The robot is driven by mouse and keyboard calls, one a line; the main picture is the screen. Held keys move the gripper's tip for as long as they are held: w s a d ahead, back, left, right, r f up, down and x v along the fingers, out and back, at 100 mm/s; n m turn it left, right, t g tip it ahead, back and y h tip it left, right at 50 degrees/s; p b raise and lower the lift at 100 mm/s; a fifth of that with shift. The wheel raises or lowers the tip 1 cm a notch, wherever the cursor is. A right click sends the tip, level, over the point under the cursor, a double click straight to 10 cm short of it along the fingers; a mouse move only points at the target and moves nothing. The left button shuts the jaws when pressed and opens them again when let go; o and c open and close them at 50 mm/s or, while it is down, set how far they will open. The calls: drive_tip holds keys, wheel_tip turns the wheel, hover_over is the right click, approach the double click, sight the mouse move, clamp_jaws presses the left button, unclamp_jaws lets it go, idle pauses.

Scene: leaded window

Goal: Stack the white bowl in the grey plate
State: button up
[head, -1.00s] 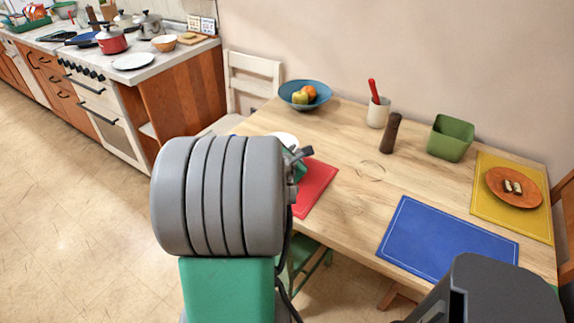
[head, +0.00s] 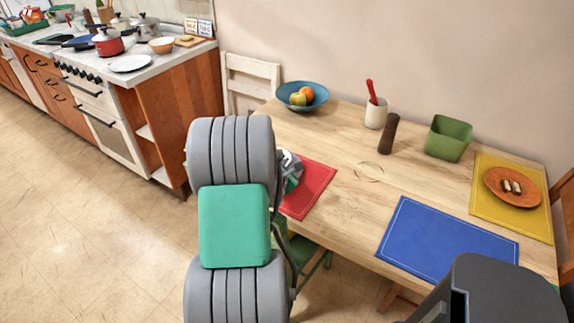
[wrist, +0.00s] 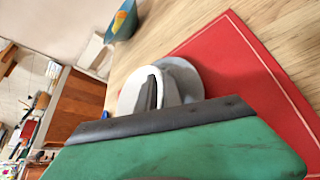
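The white bowl (wrist: 127,98) shows in the wrist view just beyond my gripper, overlapping the grey plate (wrist: 188,72). The plate lies by the edge of the red placemat. I cannot tell whether the bowl rests in the plate or is above it. A dark finger of my gripper (wrist: 151,93) shows against the bowl; the other finger is not clear, so neither its opening nor a hold on the rim can be told. In the head view my gripper (head: 292,172) is at the red mat's left side, mostly behind my arm. The plate is hidden there.
The red placemat (head: 312,188) lies at the table's left end. A blue bowl of fruit (head: 302,105) stands behind it, near a white chair (head: 252,80). A utensil cup, brown mill, green container and blue mat are farther right. The middle of the table is clear.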

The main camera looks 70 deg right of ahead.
drive_tip(key=o, duration=0.4)
drive_tip(key=shift+r, duration=0.25)
drive_tip(key=p+v, duration=0.1)
drive_tip(key=v, duration=1.1)
